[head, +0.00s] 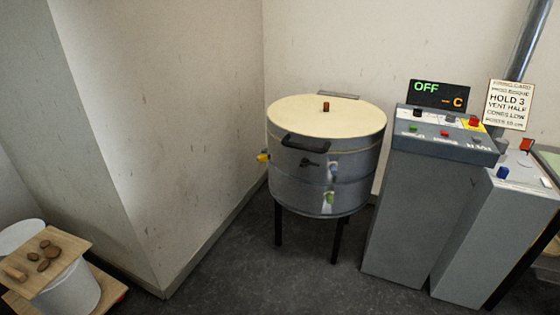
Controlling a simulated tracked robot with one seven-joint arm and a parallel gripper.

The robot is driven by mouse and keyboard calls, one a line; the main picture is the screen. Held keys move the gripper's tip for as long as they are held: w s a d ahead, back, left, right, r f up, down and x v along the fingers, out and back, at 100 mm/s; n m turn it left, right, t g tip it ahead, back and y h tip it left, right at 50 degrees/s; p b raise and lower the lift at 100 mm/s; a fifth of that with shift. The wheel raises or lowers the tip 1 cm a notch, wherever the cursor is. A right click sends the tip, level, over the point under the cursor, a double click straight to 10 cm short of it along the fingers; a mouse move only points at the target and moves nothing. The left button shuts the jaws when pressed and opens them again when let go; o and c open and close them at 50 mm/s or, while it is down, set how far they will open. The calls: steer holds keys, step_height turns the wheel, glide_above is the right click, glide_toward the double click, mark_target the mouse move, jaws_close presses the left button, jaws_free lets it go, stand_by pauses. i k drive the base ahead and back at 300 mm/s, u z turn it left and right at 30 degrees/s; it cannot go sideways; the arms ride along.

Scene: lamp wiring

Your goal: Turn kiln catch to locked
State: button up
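The kiln (300,200) is a grey round drum on dark legs in the middle of the head view. Its cream lid (345,118) is down. A black handle (306,143) sits at the lid's front edge. Just below it is a small dark catch (310,162) on the kiln's front. It is too small to tell whether it is locked. My gripper is not in view.
A grey control cabinet (412,215) with buttons and a display (439,95) reading OFF stands right of the kiln. A firing card (510,104) hangs behind. A wall corner (135,230) juts out at left, near a wooden board (62,262) on a white bucket. Dark floor is clear in front.

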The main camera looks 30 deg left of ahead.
mark_target(306, 162)
steer(key=u, duration=0.55)
steer(key=i, duration=1.15)
steer(key=u, duration=0.7)
steer(key=k, duration=0.9)
steer(key=u, duration=0.2)
steer(key=i, duration=0.95)
steer(key=z, duration=0.05)
